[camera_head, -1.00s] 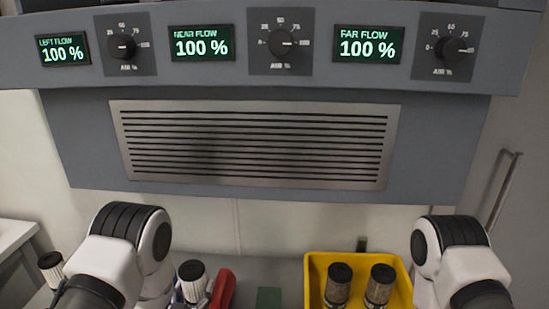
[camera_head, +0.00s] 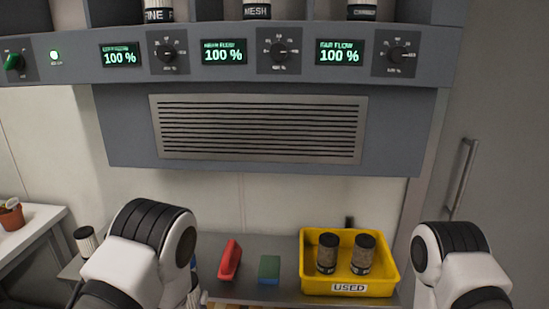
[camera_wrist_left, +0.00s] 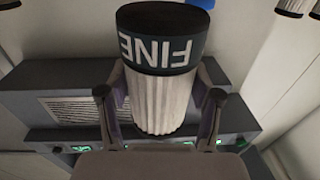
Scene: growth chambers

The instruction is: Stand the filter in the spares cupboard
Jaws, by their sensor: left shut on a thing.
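The filter (camera_wrist_left: 160,95) has a white pleated body and a dark cap lettered FINE, which reads upside down in the left wrist view. My left gripper (camera_wrist_left: 161,101) is shut on its body, one finger on each side. In the head view the left arm hides this gripper and the held filter. The right arm shows at the right, but its gripper is not in view. A pale door with a metal handle (camera_head: 461,178) stands at the right; I cannot tell if it is the spares cupboard.
A yellow bin (camera_head: 348,287) marked USED holds two brown filters. A red object (camera_head: 230,260) and a green block (camera_head: 269,269) lie on the bench. Another white filter (camera_head: 86,242) stands at left. The grey control panel (camera_head: 275,75) overhangs, with filters above it.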

